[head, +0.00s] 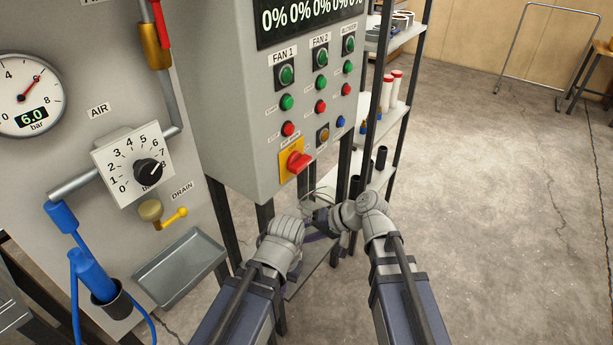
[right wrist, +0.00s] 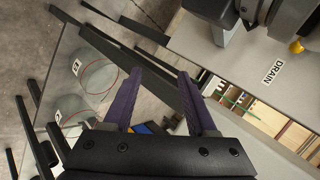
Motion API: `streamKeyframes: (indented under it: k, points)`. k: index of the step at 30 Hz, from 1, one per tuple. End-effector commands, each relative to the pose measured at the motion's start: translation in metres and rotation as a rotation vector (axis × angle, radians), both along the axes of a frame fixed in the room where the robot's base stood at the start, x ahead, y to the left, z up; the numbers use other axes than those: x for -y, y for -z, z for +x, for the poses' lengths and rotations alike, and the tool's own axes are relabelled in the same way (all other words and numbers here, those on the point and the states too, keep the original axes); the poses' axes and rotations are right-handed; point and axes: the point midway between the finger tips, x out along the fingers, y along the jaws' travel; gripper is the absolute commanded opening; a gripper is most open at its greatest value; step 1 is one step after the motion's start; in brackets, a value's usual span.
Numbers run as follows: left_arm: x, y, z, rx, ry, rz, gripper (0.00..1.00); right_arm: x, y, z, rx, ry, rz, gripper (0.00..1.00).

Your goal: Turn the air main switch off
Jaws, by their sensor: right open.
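A red rotary switch (head: 298,162) sits on a yellow plate (head: 284,167) at the bottom of the grey control cabinet (head: 225,120). Its handle lies roughly crosswise in the picture; the plate's small print is hard to read. My right gripper (right wrist: 160,76) is open and empty, with its two purple fingers apart, in the right wrist view. In the head view the right wrist is below and right of the switch, apart from it, and its fingers are mostly hidden. My left arm ends just below the switch; its fingers are hidden. The switch does not show clearly in the right wrist view.
A pressure gauge (head: 30,93) reads 6.0 bar beside a dial with a black knob (head: 148,171). A yellow drain valve (head: 170,217) hangs above a grey tray (head: 182,268). A shelf rack (head: 392,128) stands behind the cabinet.

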Motion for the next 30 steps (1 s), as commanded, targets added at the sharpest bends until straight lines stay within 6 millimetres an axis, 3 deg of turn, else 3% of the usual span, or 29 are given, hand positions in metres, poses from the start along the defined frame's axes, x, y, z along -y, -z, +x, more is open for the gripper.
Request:
streamKeyframes:
  k: [1, 6, 10, 15, 22, 30]
  points:
    - [0.0, 0.015, 0.0, 0.0, 0.0, 0.0, 0.0, 0.007, -0.004, 0.023, 0.019, 0.069, 0.113, 0.57]
    - [0.0, 0.034, 0.0, 0.0, 0.0, 0.0, 0.0, 0.037, -0.051, 0.075, 0.075, 0.257, 0.442, 0.57]
    - [0.0, 0.041, 0.0, 0.0, 0.0, 0.0, 0.0, 0.063, -0.077, 0.098, 0.104, 0.355, 0.607, 0.57]
    - [0.0, 0.045, 0.0, 0.0, 0.0, 0.0, 0.0, 0.083, -0.095, 0.11, 0.121, 0.415, 0.711, 0.57]
    - [0.0, 0.044, 0.0, 0.0, 0.0, 0.0, 0.0, 0.081, -0.098, 0.115, 0.122, 0.423, 0.726, 0.57]
    - [0.0, 0.044, 0.0, 0.0, 0.0, 0.0, 0.0, 0.049, -0.098, 0.139, 0.121, 0.419, 0.724, 0.57]
